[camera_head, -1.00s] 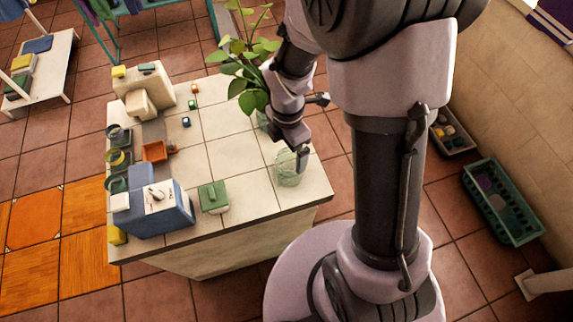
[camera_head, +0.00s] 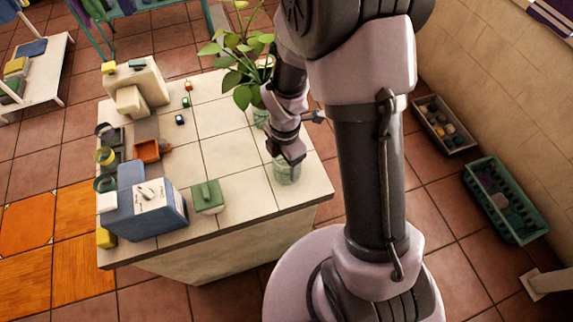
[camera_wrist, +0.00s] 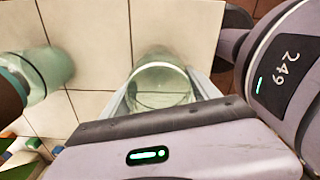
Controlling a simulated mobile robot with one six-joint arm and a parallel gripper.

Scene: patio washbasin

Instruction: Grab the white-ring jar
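A clear, pale green glass jar (camera_head: 286,172) stands upright near the front right corner of the tiled counter (camera_head: 240,150). In the wrist view the jar (camera_wrist: 160,88) has a pale rim; I take it for the white-ring jar, though no separate ring stands out clearly. My gripper (camera_head: 290,160) is right at the jar and covers part of it in the head view. In the wrist view my gripper (camera_wrist: 165,90) has one finger on each side of the jar. The fingers look open, and I cannot tell whether they touch the glass.
A glass vase with a leafy plant (camera_head: 240,75) stands behind the jar and shows at left in the wrist view (camera_wrist: 42,72). A green box (camera_head: 207,197), a blue box (camera_head: 155,210) and an orange tray (camera_head: 147,151) are further left. The counter between is clear.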

